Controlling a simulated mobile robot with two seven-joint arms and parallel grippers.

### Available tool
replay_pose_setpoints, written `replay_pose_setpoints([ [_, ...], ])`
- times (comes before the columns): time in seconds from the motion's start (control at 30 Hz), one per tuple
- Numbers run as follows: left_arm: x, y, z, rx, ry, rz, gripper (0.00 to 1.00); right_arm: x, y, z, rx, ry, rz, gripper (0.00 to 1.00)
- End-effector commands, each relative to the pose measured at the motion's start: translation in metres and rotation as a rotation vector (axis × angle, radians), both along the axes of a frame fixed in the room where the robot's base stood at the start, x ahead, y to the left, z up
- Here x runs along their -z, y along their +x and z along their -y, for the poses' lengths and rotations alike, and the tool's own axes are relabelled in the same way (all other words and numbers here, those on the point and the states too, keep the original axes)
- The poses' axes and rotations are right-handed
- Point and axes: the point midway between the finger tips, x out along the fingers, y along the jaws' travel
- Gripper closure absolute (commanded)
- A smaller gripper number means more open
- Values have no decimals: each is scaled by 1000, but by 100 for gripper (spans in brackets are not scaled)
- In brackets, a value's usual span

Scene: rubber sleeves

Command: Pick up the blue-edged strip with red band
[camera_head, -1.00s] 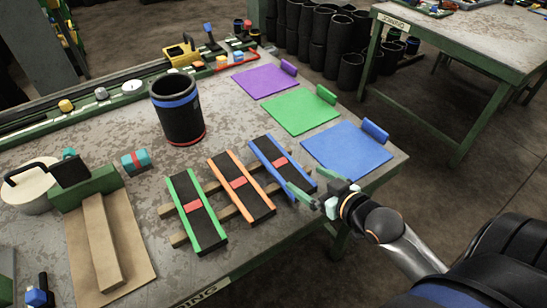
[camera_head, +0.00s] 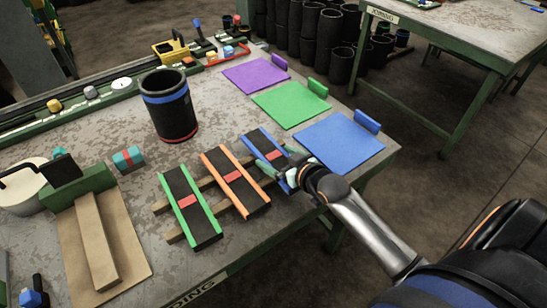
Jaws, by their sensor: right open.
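The blue-edged strip (camera_head: 259,141) is black with blue long edges. It lies on wooden slats as the rightmost of three strips. My left gripper is not in view.
Blue (camera_head: 340,143), green (camera_head: 290,104) and purple (camera_head: 254,75) mats lie along the table's right side. A black cylinder (camera_head: 168,115) with a blue band stands behind the strips. A green press-like tool (camera_head: 82,195) is at left.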

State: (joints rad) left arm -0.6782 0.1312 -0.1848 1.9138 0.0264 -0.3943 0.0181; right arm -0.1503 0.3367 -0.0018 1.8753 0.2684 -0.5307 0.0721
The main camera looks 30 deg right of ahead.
Motion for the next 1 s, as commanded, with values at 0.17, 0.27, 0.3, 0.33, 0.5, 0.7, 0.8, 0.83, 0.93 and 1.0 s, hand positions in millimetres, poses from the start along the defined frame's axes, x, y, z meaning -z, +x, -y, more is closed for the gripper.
replay_pose_setpoints([
  [0.17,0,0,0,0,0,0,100,1,3,0,-1,0,0,0],
  [0.27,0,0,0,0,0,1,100,1,3,0,-1,0,0,0],
  [0.3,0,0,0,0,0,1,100,1,3,0,-1,0,0,5],
  [0.33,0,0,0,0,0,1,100,1,3,0,0,0,0,8],
  [0.5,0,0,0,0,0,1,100,1,3,0,-1,0,0,27],
  [0.7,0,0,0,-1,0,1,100,1,3,0,-1,0,0,50],
  [0.8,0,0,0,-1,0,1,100,1,3,0,0,-1,0,61],
  [0.83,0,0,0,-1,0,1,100,1,3,0,0,-1,0,64],
  [0.93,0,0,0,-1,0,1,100,1,3,0,0,-1,1,70],
  [1.0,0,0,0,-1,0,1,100,1,3,0,0,-1,1,70],
])
